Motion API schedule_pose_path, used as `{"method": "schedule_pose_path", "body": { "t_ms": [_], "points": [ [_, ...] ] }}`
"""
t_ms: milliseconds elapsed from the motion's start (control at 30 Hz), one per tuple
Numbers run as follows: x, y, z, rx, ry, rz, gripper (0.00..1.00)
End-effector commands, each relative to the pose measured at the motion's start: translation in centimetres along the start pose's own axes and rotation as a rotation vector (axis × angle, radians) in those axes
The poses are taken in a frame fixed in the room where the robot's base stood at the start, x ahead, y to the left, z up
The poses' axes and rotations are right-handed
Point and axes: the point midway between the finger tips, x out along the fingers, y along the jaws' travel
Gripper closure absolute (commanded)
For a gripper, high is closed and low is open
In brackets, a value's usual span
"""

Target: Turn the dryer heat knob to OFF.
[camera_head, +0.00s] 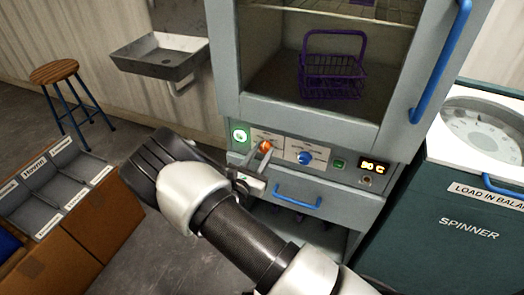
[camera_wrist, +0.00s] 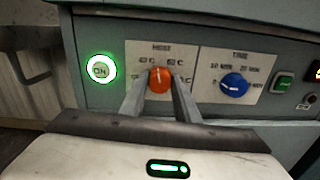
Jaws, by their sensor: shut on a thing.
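The dryer (camera_head: 225,95) is a grey cabinet with a glass door and a control panel below it. The orange heat knob (camera_wrist: 160,80) sits on the white HEAT plate in the wrist view; it also shows in the head view (camera_head: 266,146). My gripper (camera_wrist: 160,87) is shut on the orange knob, one finger on each side. The knob's pale pointer line looks close to upright. The printed heat marks around it are small and partly hidden by my fingers, so I cannot read the setting for sure. The head view shows my gripper (camera_head: 262,155) at the panel.
A blue TIME knob (camera_wrist: 233,85) is right of the heat knob. A lit green ON button (camera_wrist: 100,69) is to its left. The display (camera_head: 374,165) shows orange characters. A blue drawer handle (camera_head: 298,196) is below. The spinner (camera_head: 465,215) stands at the right.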

Motion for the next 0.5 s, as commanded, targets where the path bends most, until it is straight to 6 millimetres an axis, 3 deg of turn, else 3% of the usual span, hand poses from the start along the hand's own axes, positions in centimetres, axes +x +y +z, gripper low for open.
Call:
{"method": "schedule_pose_path", "body": {
  "t_ms": [500],
  "points": [
    [-0.08, 0.18, 0.02, -0.493, -0.015, 0.016, 0.94]
  ]
}}
